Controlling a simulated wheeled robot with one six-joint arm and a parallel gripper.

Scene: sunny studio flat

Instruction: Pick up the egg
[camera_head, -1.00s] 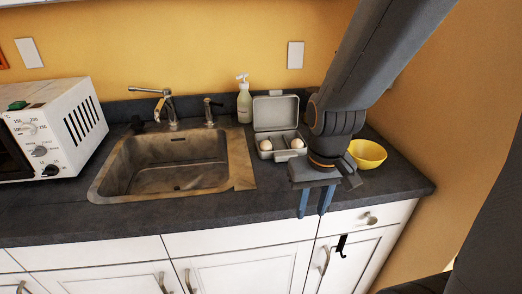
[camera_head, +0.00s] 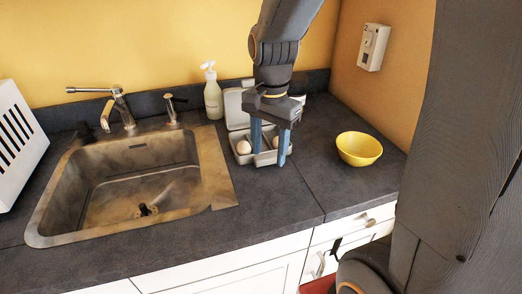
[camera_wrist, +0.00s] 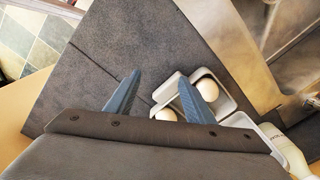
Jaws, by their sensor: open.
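Two pale eggs sit in an open grey egg box (camera_head: 264,160) on the dark counter. One egg (camera_head: 243,147) is in the left part of the box, to the left of my gripper. The other egg (camera_head: 282,143) is at the right, partly hidden behind a finger. My gripper (camera_head: 269,160) is open, fingers down, over the box. In the wrist view one egg (camera_wrist: 207,88) shows beside the right finger. The other egg (camera_wrist: 166,115) is partly hidden by the gripper body. No egg is held.
A yellow bowl (camera_head: 359,148) stands to the right on the counter. A soap bottle (camera_head: 212,95) stands behind left. The sink (camera_head: 140,185) lies left of the box. The counter in front of the box is clear.

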